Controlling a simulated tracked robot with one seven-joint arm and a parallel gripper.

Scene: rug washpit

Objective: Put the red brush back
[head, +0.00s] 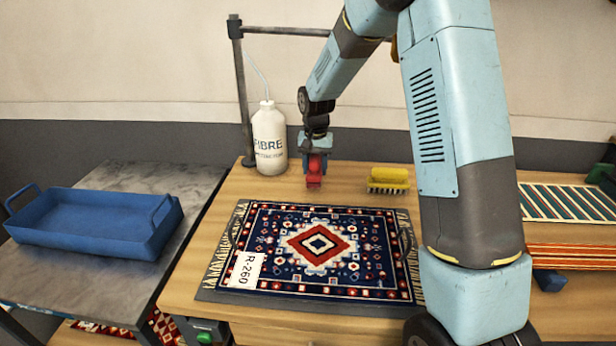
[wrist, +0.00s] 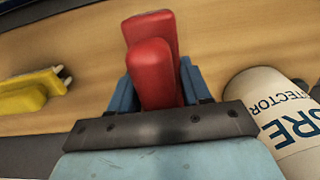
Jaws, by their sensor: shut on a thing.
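The red brush (head: 314,181) is in my gripper (head: 314,166), just behind the back edge of the patterned rug. In the wrist view the red brush (wrist: 152,65) stands between the two blue fingers of my gripper (wrist: 155,88), which are shut on it. Its bristles are hidden from both views. I cannot tell whether the brush touches the table or hangs just above it.
A yellow brush (head: 388,180) lies to the right, also seen in the wrist view (wrist: 30,93). A white bottle (head: 269,140) stands close on the left. The rug (head: 320,280) bears a tag (head: 246,270). A blue tray (head: 90,235) sits on the side table.

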